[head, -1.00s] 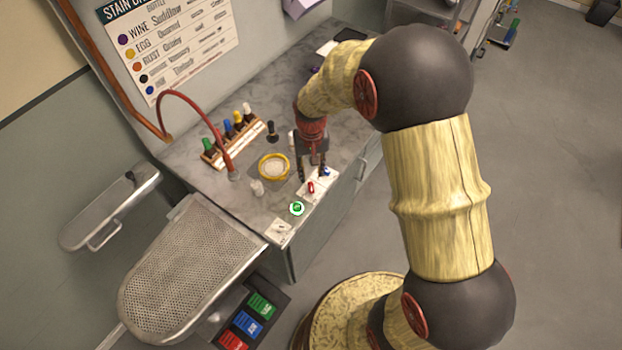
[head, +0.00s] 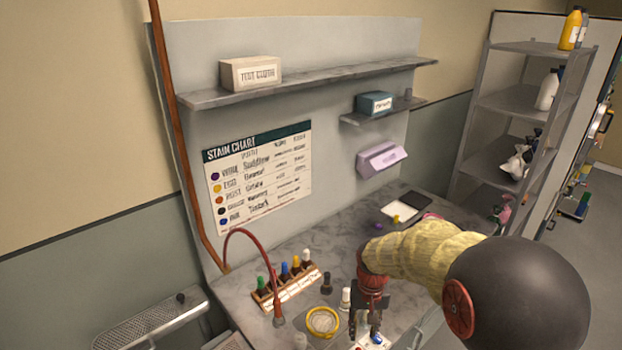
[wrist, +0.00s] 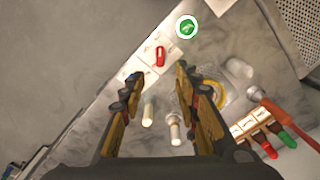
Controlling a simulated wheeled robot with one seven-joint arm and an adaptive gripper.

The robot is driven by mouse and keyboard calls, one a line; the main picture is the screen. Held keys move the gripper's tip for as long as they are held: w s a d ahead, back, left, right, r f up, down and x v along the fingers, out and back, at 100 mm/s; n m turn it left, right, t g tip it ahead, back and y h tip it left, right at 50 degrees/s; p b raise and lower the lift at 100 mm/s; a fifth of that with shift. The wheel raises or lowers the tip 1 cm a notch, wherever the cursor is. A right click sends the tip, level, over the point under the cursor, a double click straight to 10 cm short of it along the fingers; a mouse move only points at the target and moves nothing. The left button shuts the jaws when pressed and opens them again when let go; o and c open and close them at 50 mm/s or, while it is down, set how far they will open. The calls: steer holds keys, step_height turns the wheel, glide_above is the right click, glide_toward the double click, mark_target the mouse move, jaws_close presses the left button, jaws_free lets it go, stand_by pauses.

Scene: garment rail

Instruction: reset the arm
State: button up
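My gripper (head: 365,328) hangs over the front part of the marble counter (head: 235,295) in the head view, pointing down. In the wrist view my gripper (wrist: 158,76) shows two fingers spread apart with nothing held between them. Beyond the fingertips lie white squares along the counter edge, with a red capsule (wrist: 160,56) on one and a round green-and-white piece (wrist: 187,27) nearby. Two small pale vials stand below; one vial (wrist: 148,112) shows between the fingers. The lower gripper is cut close to the bottom edge of the head view.
A yellow-rimmed dish (head: 323,321), a rack of coloured bottles (head: 285,288) and a red curved hose (head: 240,232) stand left of my gripper. A wall shelf (head: 330,79) holds a test cloth box (head: 250,73). A shelving unit (head: 520,100) stands at right.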

steer(key=s+r+n+t+b, duration=0.1)
steer(key=s+r+t+b, duration=0.4)
steer(key=s+r, duration=1.3)
steer(key=shift+s+r+n+t, duration=0.15)
steer(key=shift+s+n+t, duration=0.15)
steer(key=shift+s, duration=1.65)
